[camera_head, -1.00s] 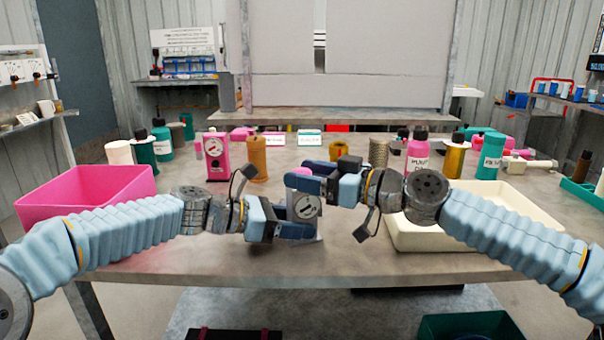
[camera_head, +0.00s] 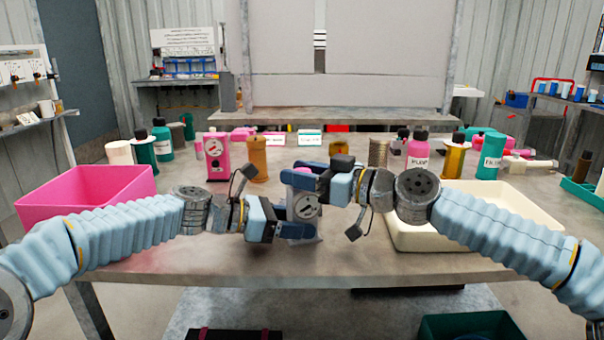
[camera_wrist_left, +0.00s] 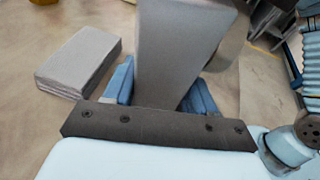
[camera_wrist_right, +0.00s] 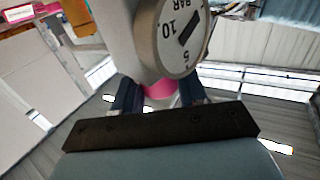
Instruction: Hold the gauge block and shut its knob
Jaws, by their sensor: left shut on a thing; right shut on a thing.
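In the left wrist view the grey body (camera_wrist_left: 180,60) stands between the fingers. My right gripper (camera_head: 300,176) comes from the right, above the dial, and is shut on the pink knob (camera_wrist_right: 160,90) at the block's top. The dial (camera_wrist_right: 180,36) is close beside the knob in the right wrist view. Most of the knob is hidden by the fingers.
A pink bin (camera_head: 90,193) stands at left and a cream tray (camera_head: 440,238) at right, partly under my right arm. A pink gauge unit (camera_head: 216,157), a brown bottle (camera_head: 257,159) and several other bottles stand behind. A grey slab (camera_wrist_left: 80,62) lies near the block. The front of the table is clear.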

